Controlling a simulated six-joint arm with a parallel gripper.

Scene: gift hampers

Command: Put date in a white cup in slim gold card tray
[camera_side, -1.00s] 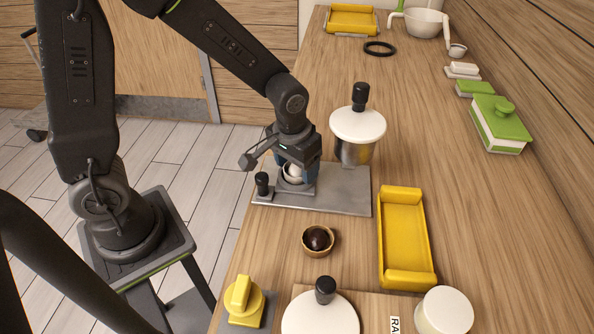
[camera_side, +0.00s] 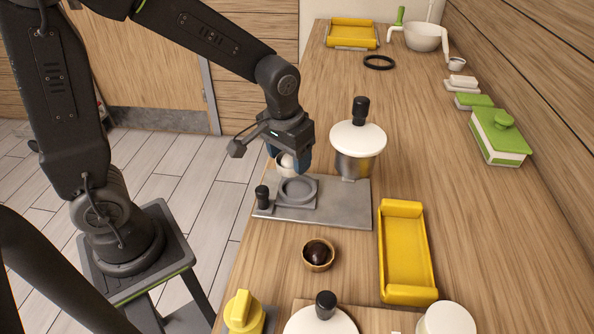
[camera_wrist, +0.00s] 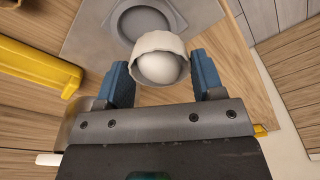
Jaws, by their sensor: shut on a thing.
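My gripper (camera_side: 289,163) is shut on a small white cup (camera_wrist: 158,42) and holds it raised above the left edge of a grey metal plate. The cup holds a smooth, pale round thing (camera_wrist: 162,68); it does not look like a dark date. A dark brown, date-like sweet (camera_side: 317,252) sits in a brown cup (camera_side: 319,268) on the table in front of the plate. A slim yellow-gold tray (camera_side: 430,262) lies to the right of that cup and looks empty. Another yellow tray (camera_side: 351,34) stands at the far end.
The grey plate (camera_side: 340,205) bears an empty round recess (camera_side: 297,190) and a black knob (camera_side: 263,195). A white-lidded pot (camera_side: 357,140) stands behind it. White-lidded and yellow-knobbed items stand at the front. Green-lidded boxes (camera_side: 500,140) line the right; the table's middle is clear.

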